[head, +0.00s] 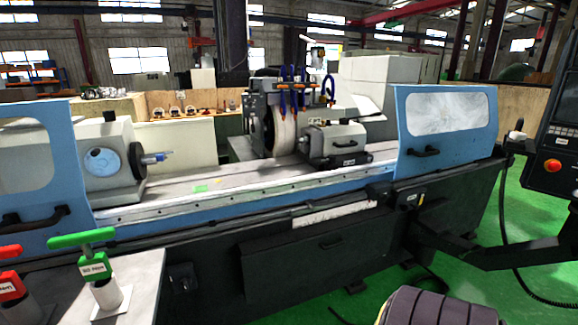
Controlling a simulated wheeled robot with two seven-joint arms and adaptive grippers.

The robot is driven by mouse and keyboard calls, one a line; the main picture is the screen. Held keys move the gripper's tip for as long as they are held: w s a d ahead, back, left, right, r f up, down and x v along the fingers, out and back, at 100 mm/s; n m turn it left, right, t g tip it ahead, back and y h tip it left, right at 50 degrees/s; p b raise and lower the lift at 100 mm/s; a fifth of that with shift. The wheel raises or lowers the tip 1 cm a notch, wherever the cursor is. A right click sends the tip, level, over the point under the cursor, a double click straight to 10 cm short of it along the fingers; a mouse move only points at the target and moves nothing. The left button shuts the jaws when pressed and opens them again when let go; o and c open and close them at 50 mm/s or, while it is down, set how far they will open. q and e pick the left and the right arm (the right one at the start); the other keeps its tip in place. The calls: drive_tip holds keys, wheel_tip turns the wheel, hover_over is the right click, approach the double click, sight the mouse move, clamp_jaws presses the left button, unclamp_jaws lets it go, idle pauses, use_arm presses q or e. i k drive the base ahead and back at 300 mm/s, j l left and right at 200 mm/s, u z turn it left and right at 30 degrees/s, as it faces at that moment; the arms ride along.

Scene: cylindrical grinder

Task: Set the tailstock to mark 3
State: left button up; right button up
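The tailstock (335,141) is a grey block on the grinder's long table (245,184), right of the grinding wheel (279,131). It has a small dark-lettered label low on its front. Small green patches (200,188) lie on the table left of the wheel. No numbered marks can be read from here. The workhead (106,160) with a blue round face and a spindle tip stands at the left end of the table.
Blue sliding guards with windows stand at left (30,150) and right (446,122). A green-handled tool (95,265) and a red-handled one (12,287) stand on a grey bench at front left. A control panel (555,135) hangs at right. The floor (490,255) is green.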

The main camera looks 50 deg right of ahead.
sight(335, 143)
drive_tip(key=z, duration=2.15)
